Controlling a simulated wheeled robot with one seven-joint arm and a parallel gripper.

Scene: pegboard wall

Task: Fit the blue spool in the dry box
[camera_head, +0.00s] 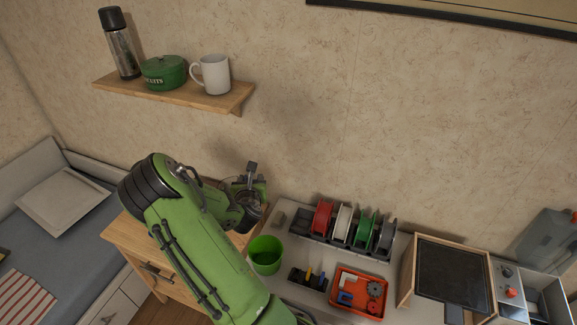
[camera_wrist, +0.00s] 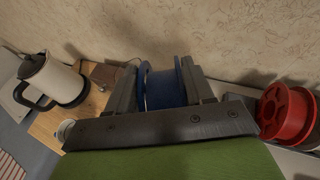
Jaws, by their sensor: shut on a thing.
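The blue spool (camera_wrist: 165,88) sits between the two grey fingers of my gripper (camera_wrist: 160,80) in the wrist view, shut on it from both sides. In the head view my gripper (camera_head: 252,187) is over the wooden cabinet's right side, near the wall, and my own arm hides most of it; I cannot make out the spool there. A grey box with a control panel (camera_head: 541,292) stands at the far right, with a raised grey part (camera_head: 550,240) behind it. It may be the dry box, but I cannot tell for sure.
A rack with red (camera_head: 321,217), white, green and grey spools stands at the wall. A white kettle (camera_wrist: 55,78) stands on the cabinet. A shelf (camera_head: 180,93) hangs above.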

